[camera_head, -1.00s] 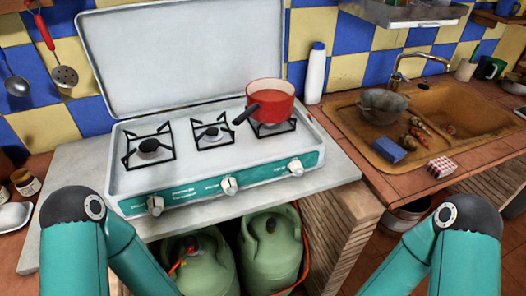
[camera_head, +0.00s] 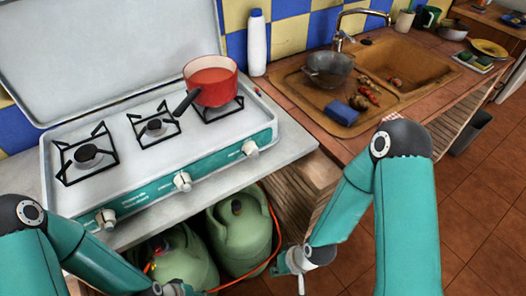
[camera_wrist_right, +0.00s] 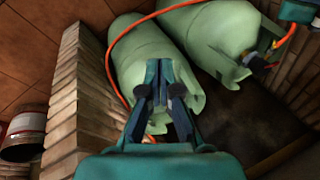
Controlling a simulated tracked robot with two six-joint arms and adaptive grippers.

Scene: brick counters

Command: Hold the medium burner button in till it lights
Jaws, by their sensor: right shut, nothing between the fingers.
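The white gas stove (camera_head: 130,165) has a teal front panel with three white knobs: left (camera_head: 106,220), middle (camera_head: 182,181) and right (camera_head: 250,148). I cannot tell which one is for the medium burner. No flame shows on the left burner (camera_head: 88,156) or middle burner (camera_head: 155,127). A red pot (camera_head: 211,82) covers the right burner. My right gripper (camera_head: 301,284) hangs below and right of the stove, apart from the knobs. In the right wrist view its fingers (camera_wrist_right: 164,92) are shut and empty. Only my left wrist shows at the bottom edge; its gripper is out of frame.
Two green gas bottles (camera_head: 240,228) with an orange hose stand under the counter; they also show in the right wrist view (camera_wrist_right: 150,60). A brick pillar (camera_wrist_right: 82,95) stands beside them. A white bottle (camera_head: 256,45) and a sink (camera_head: 390,75) are at the right.

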